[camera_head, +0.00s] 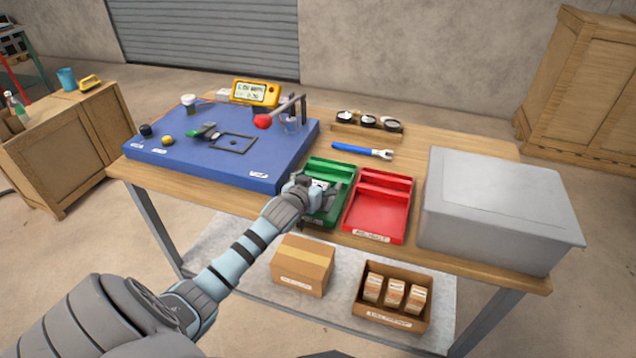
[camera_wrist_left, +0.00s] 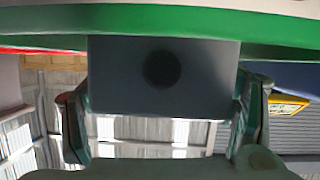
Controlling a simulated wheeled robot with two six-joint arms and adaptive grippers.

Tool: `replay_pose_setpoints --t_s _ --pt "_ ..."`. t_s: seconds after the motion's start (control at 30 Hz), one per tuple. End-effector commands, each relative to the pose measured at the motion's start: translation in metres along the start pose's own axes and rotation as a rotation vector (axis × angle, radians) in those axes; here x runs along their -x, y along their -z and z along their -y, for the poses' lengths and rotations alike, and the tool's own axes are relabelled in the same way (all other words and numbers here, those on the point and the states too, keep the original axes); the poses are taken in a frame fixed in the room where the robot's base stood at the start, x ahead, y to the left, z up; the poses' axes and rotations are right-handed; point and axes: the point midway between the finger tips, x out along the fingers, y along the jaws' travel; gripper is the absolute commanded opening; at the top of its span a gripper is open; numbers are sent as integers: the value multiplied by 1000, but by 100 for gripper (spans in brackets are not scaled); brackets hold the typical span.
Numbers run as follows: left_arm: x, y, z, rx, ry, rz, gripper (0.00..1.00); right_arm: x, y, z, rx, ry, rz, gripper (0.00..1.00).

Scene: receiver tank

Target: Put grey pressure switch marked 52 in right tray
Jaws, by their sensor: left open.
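My left gripper (camera_head: 312,190) is over the green tray (camera_head: 340,172), its jaws open. In the left wrist view, a grey block with a dark round spot (camera_wrist_left: 195,75) sits between the two spread fingers, just by the green tray's edge (camera_wrist_left: 130,18). It looks like the grey pressure switch, but no 52 can be read. Whether the fingers touch it is unclear. In the head view the gripper mostly hides it. The red tray (camera_head: 378,213) stands right of the green one and looks empty. My right gripper is not in view.
A large grey box (camera_head: 500,205) stands right of the red tray. A blue-handled wrench (camera_head: 362,151) and a wooden rack (camera_head: 366,130) lie behind the trays.

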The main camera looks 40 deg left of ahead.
Motion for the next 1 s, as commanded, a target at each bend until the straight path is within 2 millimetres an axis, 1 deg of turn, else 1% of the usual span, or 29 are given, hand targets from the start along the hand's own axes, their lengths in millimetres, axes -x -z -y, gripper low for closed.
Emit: replay_pose_setpoints --t_s 0.07,0.17,0.27,0.5,0.6,0.73,1.0 --pt "1 3 0 0 0 -1 79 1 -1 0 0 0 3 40" --pt "11 3 0 -3 0 0 79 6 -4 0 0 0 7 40" --pt "31 4 0 -4 -1 1 79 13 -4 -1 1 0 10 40" --pt "91 4 -1 -5 -2 1 79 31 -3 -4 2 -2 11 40" --pt "110 4 0 -4 -1 1 79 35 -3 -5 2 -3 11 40" --pt "120 3 0 0 0 0 79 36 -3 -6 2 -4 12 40" --pt "121 2 0 1 0 -1 79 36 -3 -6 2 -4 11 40"
